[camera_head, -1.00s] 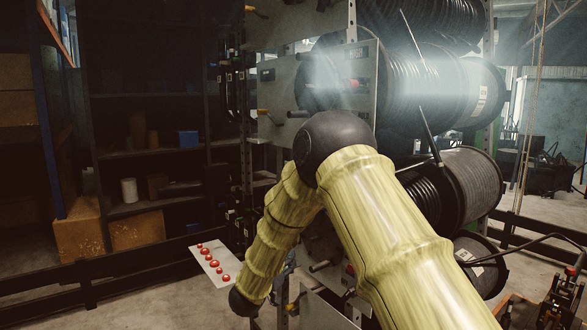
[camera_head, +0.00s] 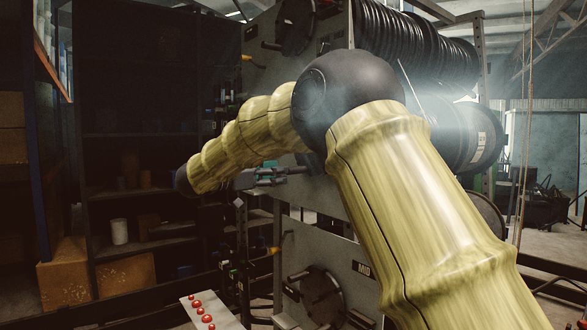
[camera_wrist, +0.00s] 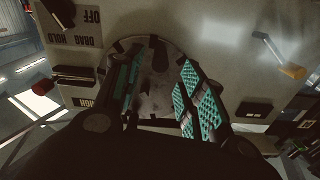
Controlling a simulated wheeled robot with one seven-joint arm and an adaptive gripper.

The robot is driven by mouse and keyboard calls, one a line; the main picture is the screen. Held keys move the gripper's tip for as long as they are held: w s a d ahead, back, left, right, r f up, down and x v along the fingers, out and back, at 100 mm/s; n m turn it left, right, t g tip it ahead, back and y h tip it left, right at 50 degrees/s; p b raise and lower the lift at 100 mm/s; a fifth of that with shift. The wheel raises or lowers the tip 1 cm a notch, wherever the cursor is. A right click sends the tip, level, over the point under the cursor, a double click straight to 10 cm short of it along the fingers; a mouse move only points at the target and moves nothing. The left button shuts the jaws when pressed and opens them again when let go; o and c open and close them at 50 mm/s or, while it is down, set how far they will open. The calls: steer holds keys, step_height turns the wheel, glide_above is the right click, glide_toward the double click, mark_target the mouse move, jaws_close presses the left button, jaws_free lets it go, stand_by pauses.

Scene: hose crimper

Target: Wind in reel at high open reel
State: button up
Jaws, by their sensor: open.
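The high reel's grey panel (camera_wrist: 235,75) fills the wrist view, with upside-down lettering: OFF, DRAG, HOLD and a partly covered word that looks like HIGH. Its round dark hub plate (camera_wrist: 155,80) lies behind and between my fingers. My gripper (camera_wrist: 160,72) is open, its teal-padded fingers either side of part of the hub; I cannot tell whether they touch anything. In the head view my gripper (camera_head: 268,175) is side-on at the panel, left of my elbow. The high reel's drum (camera_head: 470,135) shows right of my elbow; my arm hides much of its panel and hub.
In the wrist view, a red-ended lever (camera_wrist: 48,84) is left and an orange-ended lever (camera_wrist: 282,60) upper right. The MID panel (camera_head: 355,250) with its hub (camera_head: 322,292) is below. A red-button board (camera_head: 205,312) stands lower left; dark shelves (camera_head: 150,190) are behind.

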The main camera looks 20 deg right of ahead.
mark_target(294, 171)
steer(key=p+x, duration=0.2)
steer(key=x, duration=0.5)
steer(key=shift+d, duration=0.1)
jaws_close()
